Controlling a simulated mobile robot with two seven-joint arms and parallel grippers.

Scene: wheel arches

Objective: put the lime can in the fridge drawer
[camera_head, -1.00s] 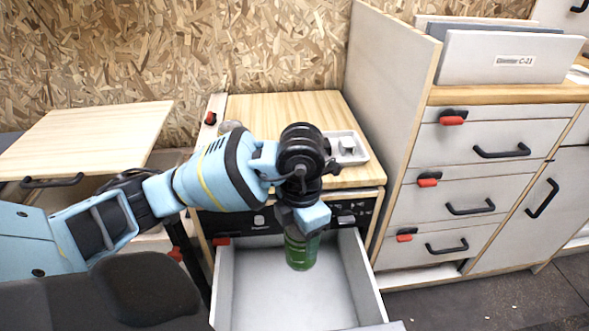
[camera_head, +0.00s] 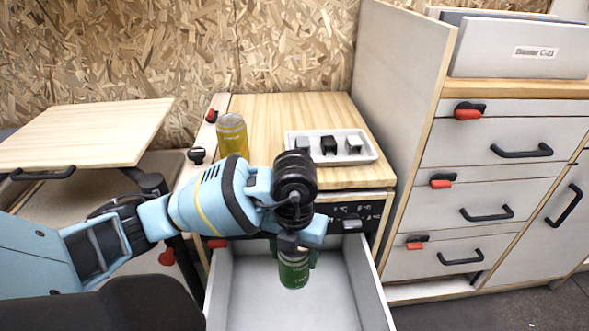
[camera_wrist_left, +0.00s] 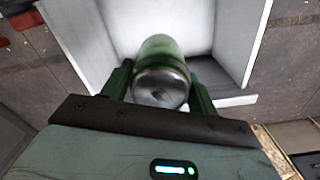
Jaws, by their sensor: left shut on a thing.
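My left gripper (camera_head: 295,255) is shut on the green lime can (camera_head: 293,272) and holds it upright over the open fridge drawer (camera_head: 245,295). In the left wrist view the can (camera_wrist_left: 163,70) sits between the two green fingers, its metal end facing the camera, with the white drawer (camera_wrist_left: 110,25) beyond it. The drawer is pulled out below the worktop, and the part of its floor that shows is bare. The can's lower end shows no clear contact with the drawer floor. My right gripper is not in view.
A yellow can (camera_head: 232,136) stands on the wooden worktop (camera_head: 265,105), beside a white tray (camera_head: 372,151) with several small blocks. A drawer cabinet (camera_head: 480,170) stands to the right. A raised wooden panel (camera_head: 85,130) is at the left.

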